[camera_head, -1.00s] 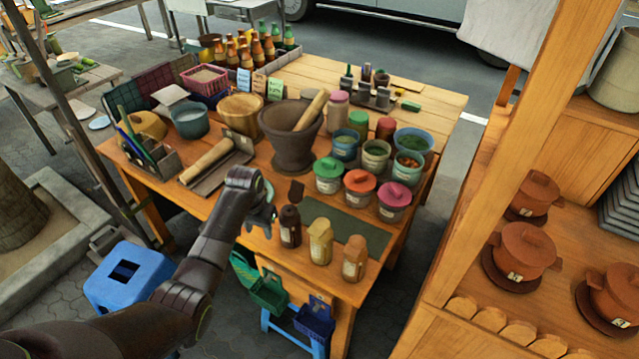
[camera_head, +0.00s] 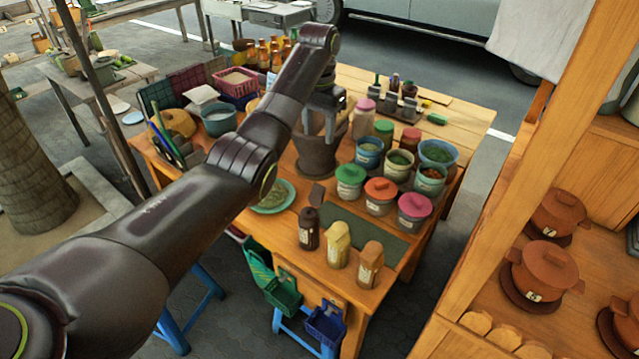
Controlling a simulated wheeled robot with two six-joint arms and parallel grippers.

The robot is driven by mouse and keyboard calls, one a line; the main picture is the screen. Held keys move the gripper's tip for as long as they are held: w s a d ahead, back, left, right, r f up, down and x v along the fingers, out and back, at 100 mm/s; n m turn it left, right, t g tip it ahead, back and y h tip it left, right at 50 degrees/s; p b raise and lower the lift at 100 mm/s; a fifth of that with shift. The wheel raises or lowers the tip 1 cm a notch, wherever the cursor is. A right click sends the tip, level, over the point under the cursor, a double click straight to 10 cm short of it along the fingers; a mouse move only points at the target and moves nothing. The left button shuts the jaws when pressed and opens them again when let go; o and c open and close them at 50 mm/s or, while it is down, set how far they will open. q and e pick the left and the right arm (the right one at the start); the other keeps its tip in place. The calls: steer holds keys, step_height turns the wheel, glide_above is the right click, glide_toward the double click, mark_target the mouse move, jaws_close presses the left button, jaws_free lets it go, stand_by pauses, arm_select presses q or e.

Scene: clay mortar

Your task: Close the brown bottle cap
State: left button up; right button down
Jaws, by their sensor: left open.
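The brown bottle (camera_head: 309,230) stands upright near the table's front edge, left of a yellow bottle (camera_head: 336,244) and a tan bottle (camera_head: 369,265). My left gripper (camera_head: 326,128) points down over the dark mortar (camera_head: 318,158), behind the bottles and apart from the brown one. It is open, its fingers partly hidden by my arm. My right gripper is not in view.
A teal plate with green leaves (camera_head: 272,196) lies left of the brown bottle. Jars with green, orange and pink lids (camera_head: 381,190) stand behind a dark green mat (camera_head: 372,222). My left arm covers the table's left middle. Clay pots (camera_head: 545,270) stand on the right shelf.

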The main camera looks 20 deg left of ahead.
mark_target(319, 186)
arm_select(q)
step_height(319, 186, down, 15)
steer(key=shift+r+p, duration=0.15)
steer(key=shift+p, duration=0.8)
steer(key=shift+f, duration=0.75)
jaws_close()
